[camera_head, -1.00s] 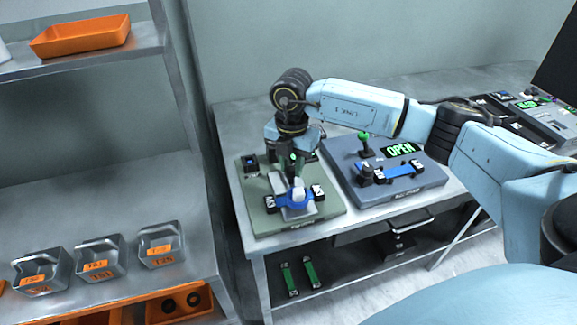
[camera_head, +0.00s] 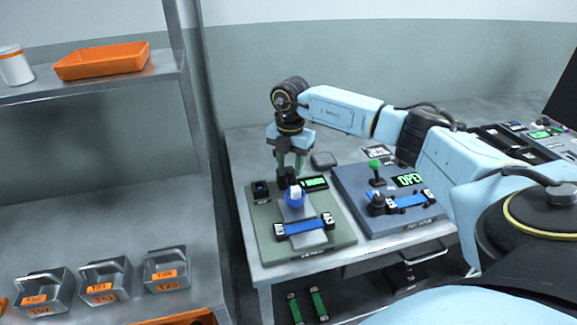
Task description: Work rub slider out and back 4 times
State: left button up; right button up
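The rub slider (camera_head: 296,196), a small white block on a blue round base, sits on the pale track of the green tester board (camera_head: 262,232). It is behind the blue webbing strip (camera_head: 306,227), which lies across the track between two end clamps and is apart from it. My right gripper (camera_head: 290,181) points down with its dark fingers at the slider's top and appears shut on it. The fingers partly hide the slider. A green-lit display (camera_head: 314,183) shows on the board beside the slider, too small to read surely. My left gripper is out of view.
A blue-grey board (camera_head: 410,224) with a green-knobbed lever (camera_head: 375,166), an "OPEN" display and another blue strip stands close on the right. A small dark device (camera_head: 324,160) lies behind. At left are shelves with metal bins (camera_head: 104,285) and an orange tray (camera_head: 102,61).

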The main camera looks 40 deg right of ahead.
jog(key=shift+o, duration=0.7)
jog(key=shift+f, duration=0.1)
jog(key=shift+s, duration=0.1)
notch_tip(320, 180, up, 14)
jog(key=shift+f, duration=0.25)
jog(key=shift+c, duration=0.3)
